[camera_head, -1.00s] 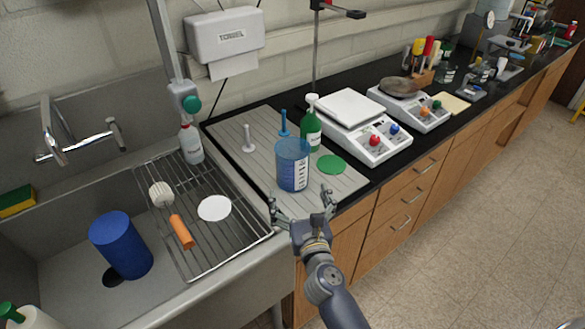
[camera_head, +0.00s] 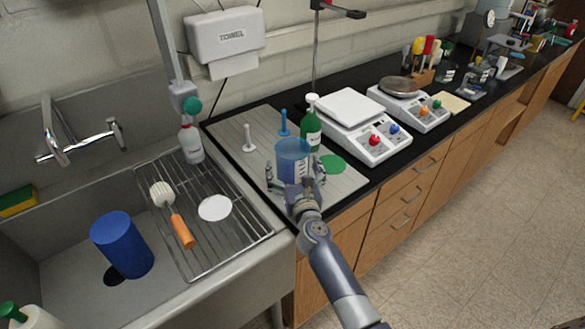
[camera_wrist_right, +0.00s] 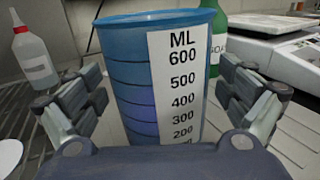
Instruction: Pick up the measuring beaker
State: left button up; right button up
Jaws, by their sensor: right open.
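The measuring beaker (camera_head: 292,153) is a blue, see-through cup standing upright on the grey ribbed drainboard. In the right wrist view the beaker (camera_wrist_right: 135,85) fills the middle, with a white scale marked in ML facing me. My right gripper (camera_head: 290,172) is open, with one finger on each side of the beaker. In the right wrist view a gap shows at the right finger, and the left finger is close to the wall; I cannot tell whether it touches. The beaker's lower part is hidden behind the gripper in the head view. My left gripper is not in view.
A green soap bottle (camera_head: 311,125) stands just behind the beaker, with a green disc (camera_head: 332,164) to its right. Blue (camera_head: 284,122) and white (camera_head: 248,138) pegs stand behind. A wire rack (camera_head: 235,238) over the sink lies left; a scale (camera_head: 362,140) stands right.

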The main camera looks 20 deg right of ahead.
jog(key=shift+c, duration=0.8)
jog(key=c, duration=1.1)
jog(key=shift+r, duration=0.1)
jog(key=shift+c, duration=0.2)
